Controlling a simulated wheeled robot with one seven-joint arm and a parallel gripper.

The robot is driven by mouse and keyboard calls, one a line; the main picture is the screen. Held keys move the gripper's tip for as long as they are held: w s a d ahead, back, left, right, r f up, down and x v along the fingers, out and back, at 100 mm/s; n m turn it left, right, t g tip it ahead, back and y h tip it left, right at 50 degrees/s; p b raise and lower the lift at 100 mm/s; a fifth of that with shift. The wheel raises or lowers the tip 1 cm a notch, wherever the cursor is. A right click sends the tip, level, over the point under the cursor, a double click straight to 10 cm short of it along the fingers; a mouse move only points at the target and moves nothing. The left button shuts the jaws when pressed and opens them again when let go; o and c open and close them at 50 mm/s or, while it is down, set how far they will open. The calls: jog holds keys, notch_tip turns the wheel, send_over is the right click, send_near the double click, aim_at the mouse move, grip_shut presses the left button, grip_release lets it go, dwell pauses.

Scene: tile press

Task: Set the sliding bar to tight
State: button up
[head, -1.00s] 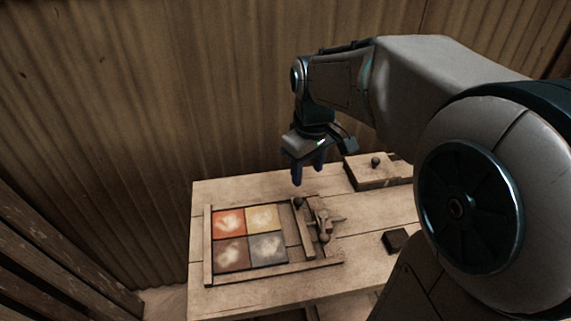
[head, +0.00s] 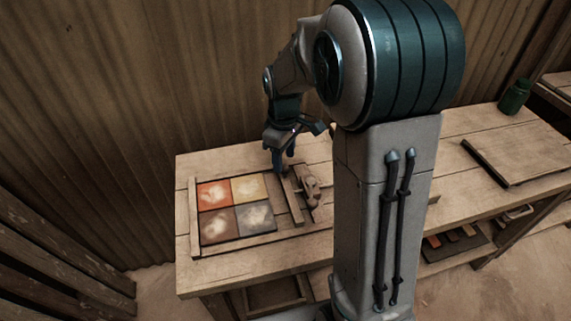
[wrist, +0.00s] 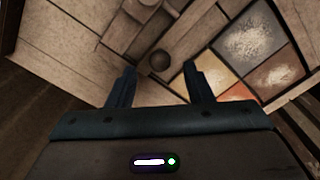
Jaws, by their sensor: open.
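The sliding bar (head: 293,203) is a wooden strip standing to the right of the block of coloured tiles (head: 236,207), with a narrow gap between them. A round dark knob (wrist: 160,62) sits near the bar's far end. My gripper (head: 281,171) is open, pointing down over that far end, and hides the knob in the head view. In the wrist view my gripper (wrist: 159,69) has its two fingers spread on either side of the knob, with space on both sides. I cannot tell how high the fingertips are above the bar.
A wooden clamp-like piece (head: 311,190) stands just right of the bar. A wooden frame rail (head: 194,215) borders the tiles on the left. A green jar (head: 514,97) stands at the far right. A corrugated wall (head: 110,120) is close behind the table.

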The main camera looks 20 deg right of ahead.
aim_at(284, 166)
jog(key=shift+f, duration=1.6)
